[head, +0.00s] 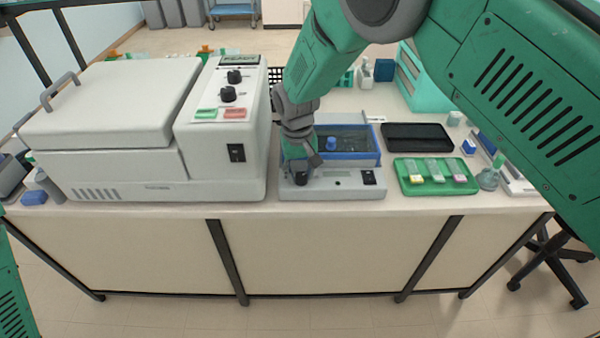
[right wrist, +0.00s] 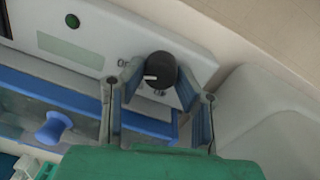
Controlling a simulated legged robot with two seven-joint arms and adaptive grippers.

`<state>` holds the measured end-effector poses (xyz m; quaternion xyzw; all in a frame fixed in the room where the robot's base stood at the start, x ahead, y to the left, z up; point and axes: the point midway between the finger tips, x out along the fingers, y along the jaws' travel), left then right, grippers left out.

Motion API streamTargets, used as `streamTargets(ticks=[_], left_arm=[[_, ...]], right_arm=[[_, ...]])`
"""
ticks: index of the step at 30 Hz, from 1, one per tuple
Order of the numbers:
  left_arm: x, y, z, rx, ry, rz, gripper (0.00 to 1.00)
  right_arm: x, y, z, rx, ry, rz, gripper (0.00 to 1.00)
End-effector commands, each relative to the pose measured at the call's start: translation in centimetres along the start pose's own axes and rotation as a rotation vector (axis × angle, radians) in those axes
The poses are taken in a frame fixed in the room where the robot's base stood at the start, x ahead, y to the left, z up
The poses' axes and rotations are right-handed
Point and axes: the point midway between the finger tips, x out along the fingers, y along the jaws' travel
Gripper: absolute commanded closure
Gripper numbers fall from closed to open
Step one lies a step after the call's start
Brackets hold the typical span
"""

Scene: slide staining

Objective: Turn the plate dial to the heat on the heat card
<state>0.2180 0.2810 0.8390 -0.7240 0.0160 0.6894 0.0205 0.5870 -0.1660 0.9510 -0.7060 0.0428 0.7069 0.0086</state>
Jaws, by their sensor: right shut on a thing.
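The heating plate unit (head: 330,191) is a light grey box with a blue-rimmed, dark clear lid on top. Its black plate dial (head: 301,179) sits at the left of the front panel. The dial also shows in the right wrist view (right wrist: 161,66), with a white pointer mark towards the picture's left. My right gripper (head: 302,168) is shut on the dial, one finger on each side of it. A small white card (head: 376,118) lies behind the unit; its print is too small to read, so I cannot tell if it is the heat card. My left gripper is out of view.
A large white machine (head: 110,110) with knobs stands close on the left. Right of the unit are a green tray (head: 402,185) with slides and a black tray (head: 388,136). A blue lid knob (right wrist: 52,128) stands near the right gripper. The bench's front edge is close.

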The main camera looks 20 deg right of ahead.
Motion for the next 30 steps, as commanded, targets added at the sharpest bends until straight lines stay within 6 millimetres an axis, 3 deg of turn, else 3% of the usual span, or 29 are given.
streamTargets(ticks=[2, 3, 4, 13, 17, 30], left_arm=[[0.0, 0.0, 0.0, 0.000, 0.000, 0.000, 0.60], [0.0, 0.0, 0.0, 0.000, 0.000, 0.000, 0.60], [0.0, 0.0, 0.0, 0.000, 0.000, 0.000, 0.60], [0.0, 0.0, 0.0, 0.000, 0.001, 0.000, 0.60], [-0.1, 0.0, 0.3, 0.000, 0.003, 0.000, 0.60], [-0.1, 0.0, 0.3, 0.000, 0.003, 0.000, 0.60]], right_arm=[[-0.1, -0.1, -0.1, 0.001, 0.004, -0.002, 1.00], [-0.1, -0.1, -0.1, 0.001, 0.003, -0.002, 0.59], [-0.1, -0.1, -0.1, 0.001, 0.003, -0.002, 0.53], [-0.1, 0.0, 0.0, 0.000, 0.000, -0.001, 0.53], [-1.0, 0.0, -0.1, 0.000, 0.001, -0.001, 0.53], [-9.5, -0.1, -0.2, 0.000, 0.002, -0.001, 0.53]])
